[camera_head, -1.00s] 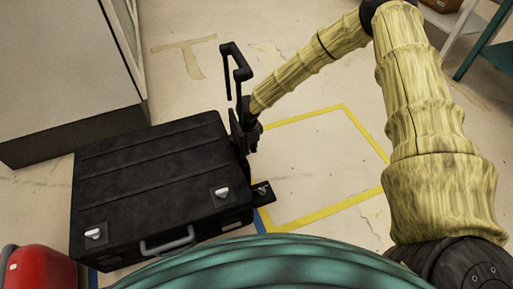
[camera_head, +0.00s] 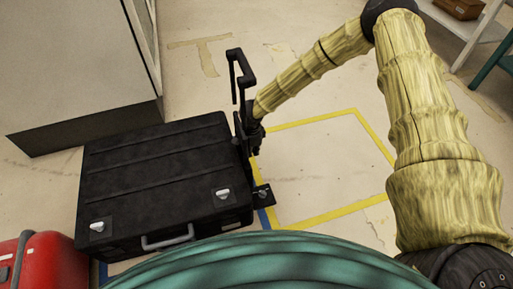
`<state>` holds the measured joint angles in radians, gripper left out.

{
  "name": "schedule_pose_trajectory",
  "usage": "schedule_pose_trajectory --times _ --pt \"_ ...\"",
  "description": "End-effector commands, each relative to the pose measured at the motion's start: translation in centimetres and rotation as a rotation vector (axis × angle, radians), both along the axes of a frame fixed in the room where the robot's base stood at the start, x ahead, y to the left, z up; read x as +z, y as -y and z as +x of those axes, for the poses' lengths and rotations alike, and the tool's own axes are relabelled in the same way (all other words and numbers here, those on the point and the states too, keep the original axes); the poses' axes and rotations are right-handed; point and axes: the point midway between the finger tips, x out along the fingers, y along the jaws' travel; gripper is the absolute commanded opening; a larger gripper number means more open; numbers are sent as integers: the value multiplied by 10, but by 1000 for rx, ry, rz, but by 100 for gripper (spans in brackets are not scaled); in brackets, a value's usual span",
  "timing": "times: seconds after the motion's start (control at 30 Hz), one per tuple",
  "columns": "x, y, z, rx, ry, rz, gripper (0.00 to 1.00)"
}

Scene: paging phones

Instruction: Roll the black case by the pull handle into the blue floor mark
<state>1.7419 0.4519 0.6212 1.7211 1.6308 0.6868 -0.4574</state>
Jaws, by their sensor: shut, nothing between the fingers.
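The black case (camera_head: 165,175) lies flat at left of centre in the head view, with latches and a grey carry handle on its near side. Its black pull handle (camera_head: 242,70) stands up at the case's far right corner. The blue floor mark (camera_head: 265,218) shows only as short strips of tape at the case's near right and near left corners; the case and my body hide the rest. My gripper (camera_head: 250,135) is at the right side of the case, beside the base of the pull handle. It is shut, and its fingertips are hard to make out against the black parts.
A yellow taped square (camera_head: 325,212) lies on the floor right of the case, empty. A red suitcase (camera_head: 45,262) stands at the lower left, close to the case. A grey cabinet (camera_head: 75,60) is at the upper left. Shelving with a brown box (camera_head: 458,8) is at the upper right.

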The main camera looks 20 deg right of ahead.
Motion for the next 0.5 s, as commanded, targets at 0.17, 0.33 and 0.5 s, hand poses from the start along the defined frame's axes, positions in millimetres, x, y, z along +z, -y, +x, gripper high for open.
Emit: schedule_pose_trajectory --times 0.17,0.33,0.5 --pt "-1 1 0 -1 0 -1 0" --pt "-1 2 0 -2 0 -1 0" --pt "1 8 0 -4 -1 -1 0"
